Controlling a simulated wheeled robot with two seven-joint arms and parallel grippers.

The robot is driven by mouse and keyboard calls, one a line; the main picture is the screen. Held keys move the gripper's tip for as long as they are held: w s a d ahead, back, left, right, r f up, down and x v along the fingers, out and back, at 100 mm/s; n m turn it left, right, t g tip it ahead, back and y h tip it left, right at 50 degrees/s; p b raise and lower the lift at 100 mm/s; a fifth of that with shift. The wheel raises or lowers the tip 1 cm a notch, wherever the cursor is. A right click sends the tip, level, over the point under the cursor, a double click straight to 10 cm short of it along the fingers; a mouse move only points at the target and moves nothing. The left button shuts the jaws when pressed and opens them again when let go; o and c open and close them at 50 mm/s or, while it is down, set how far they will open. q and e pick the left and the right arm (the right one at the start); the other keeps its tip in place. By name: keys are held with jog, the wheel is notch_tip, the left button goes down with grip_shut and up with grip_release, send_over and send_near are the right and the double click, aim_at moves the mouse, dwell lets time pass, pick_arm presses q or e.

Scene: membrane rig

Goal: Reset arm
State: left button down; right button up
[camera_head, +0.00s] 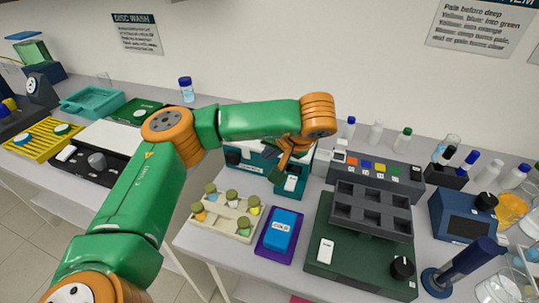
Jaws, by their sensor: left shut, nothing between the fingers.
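My left arm, green with orange joints, reaches in from the lower left across the bench. My left gripper (278,176) points down at the arm's end and is shut and empty. It hangs in front of a teal device (250,158) with a white front part; whether it touches the device I cannot tell. My right gripper is not in view.
A pale rack with several capped vials (225,213), a blue block on a purple base (280,231) and a dark green rig with a grey tray (320,262) stand in front. Bottles and glassware crowd the right. A yellow rack (42,141) stands far left.

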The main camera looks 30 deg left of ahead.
pick_arm(q)
jog(key=shift+w+d+r, duration=0.1)
jog(key=shift+d+r, duration=0.05)
jog(key=shift+d, duration=0.2)
jog(key=shift+a, duration=0.15)
